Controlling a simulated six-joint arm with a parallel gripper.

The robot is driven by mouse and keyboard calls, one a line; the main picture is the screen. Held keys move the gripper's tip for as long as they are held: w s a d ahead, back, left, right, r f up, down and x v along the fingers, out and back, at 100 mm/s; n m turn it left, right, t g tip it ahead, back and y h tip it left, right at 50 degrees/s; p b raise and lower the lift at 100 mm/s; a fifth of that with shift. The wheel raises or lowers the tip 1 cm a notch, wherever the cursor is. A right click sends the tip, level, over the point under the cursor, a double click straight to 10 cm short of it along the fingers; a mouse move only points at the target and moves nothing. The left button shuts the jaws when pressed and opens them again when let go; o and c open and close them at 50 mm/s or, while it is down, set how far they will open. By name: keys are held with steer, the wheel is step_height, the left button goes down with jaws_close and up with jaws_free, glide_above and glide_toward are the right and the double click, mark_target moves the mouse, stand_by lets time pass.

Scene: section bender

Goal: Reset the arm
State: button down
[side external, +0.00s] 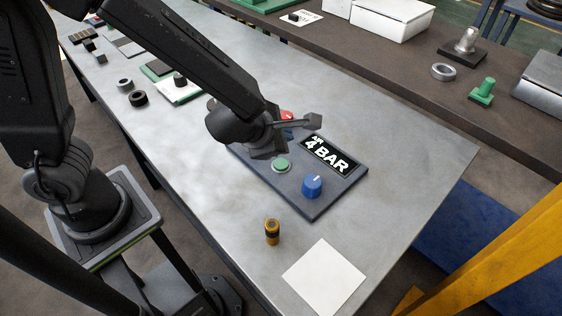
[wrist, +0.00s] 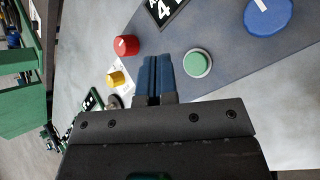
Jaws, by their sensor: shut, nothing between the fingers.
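My gripper (wrist: 155,62) is shut with nothing between its blue fingers. In the side external view my gripper (side external: 287,134) hangs low over the dark control panel (side external: 312,207) on the grey metal table. A green button (side external: 281,166) is close to it, and a red button (side external: 287,115) is partly hidden behind it. In the wrist view the fingertips appear between the red button (wrist: 126,45) and the green button (wrist: 197,63). I cannot tell whether they touch the panel. A blue knob (side external: 312,186) and a "4 BAR" display (side external: 330,155) are on the panel.
An orange and black cylinder (side external: 272,231) stands in front of the panel, near a white sheet (side external: 324,277). Two rings (side external: 138,99) and a green-edged board (side external: 178,87) lie behind to the left. The wrist view shows a yellow button (wrist: 119,78). The table's right side is clear.

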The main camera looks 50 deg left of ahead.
steer(key=s+a+r+n+g+y, duration=0.1)
steer(key=s+a+r+n, duration=0.3)
steer(key=n, duration=0.6)
steer(key=s+a+r+n+g+y, duration=0.15)
steer(key=a+r+n, duration=0.3)
steer(key=n, duration=0.55)
steer(key=s+r+n+h, duration=0.1)
steer(key=s+r+n, duration=0.2)
steer(key=n, duration=0.9)
steer(key=s+r+n+g+h, duration=0.1)
steer(key=s+r+n+h, duration=0.1)
steer(key=s+n, duration=0.5)
steer(key=n, duration=0.4)
steer(key=shift+s+a+r+n, duration=0.25)
steer(key=shift+a+r+n, duration=0.05)
steer(key=shift+r+n, duration=0.1)
steer(key=c, duration=1.8)
jaws_free()
steer(key=shift+h, duration=0.25)
